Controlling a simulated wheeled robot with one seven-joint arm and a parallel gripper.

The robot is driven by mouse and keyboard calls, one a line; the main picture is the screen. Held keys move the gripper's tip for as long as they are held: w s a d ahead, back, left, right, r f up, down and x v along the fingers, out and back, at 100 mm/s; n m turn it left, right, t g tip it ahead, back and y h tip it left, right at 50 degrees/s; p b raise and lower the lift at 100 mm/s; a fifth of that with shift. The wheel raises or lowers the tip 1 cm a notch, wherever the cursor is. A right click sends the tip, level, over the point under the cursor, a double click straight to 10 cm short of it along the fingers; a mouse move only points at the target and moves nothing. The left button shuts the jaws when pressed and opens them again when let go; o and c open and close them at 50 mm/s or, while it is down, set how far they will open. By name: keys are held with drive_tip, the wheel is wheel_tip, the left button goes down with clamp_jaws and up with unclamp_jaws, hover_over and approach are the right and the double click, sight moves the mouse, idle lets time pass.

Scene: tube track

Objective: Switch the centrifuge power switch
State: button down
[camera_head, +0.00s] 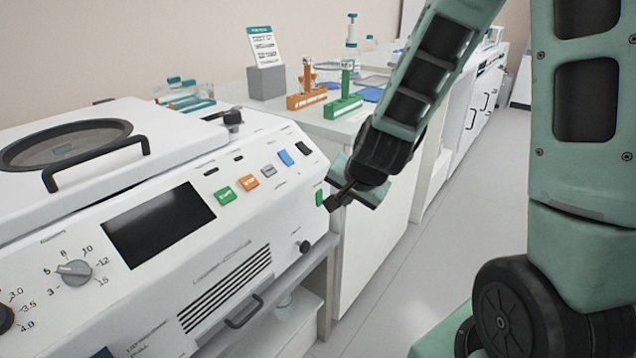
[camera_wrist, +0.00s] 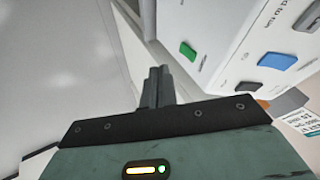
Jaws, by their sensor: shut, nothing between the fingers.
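The white centrifuge (camera_head: 170,180) stands at the left in the head view, its sloped front panel facing me. A small green switch (camera_head: 319,197) sits at the panel's right end, and it also shows in the wrist view (camera_wrist: 187,51). I cannot read its label or tell its on or off position. My gripper (camera_head: 333,203) is shut and empty, its tips just right of the green switch in the head view. In the wrist view the fingertips (camera_wrist: 160,72) point toward the panel's edge, below and left of the switch. I cannot tell whether they touch it.
Green (camera_head: 224,195), orange (camera_head: 248,182) and blue (camera_head: 285,157) buttons line the panel, near a dark screen (camera_head: 158,225) and a dial (camera_head: 73,272). Tube racks (camera_head: 343,107) stand on the bench behind. Open floor (camera_head: 400,280) lies right of the centrifuge.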

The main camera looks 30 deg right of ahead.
sight(320, 198)
drive_tip(key=shift+d+r+m+h+p, duration=0.3)
drive_tip(key=shift+d+r+m+p, duration=0.1)
drive_tip(key=shift+d+r, duration=0.35)
drive_tip(key=shift+w+f, duration=0.1)
drive_tip(key=w+f, duration=0.8)
drive_tip(key=w, duration=0.1)
drive_tip(key=shift+d+f+b, duration=0.15)
drive_tip(key=shift+f+b, duration=0.1)
drive_tip(key=shift+b, duration=0.2)
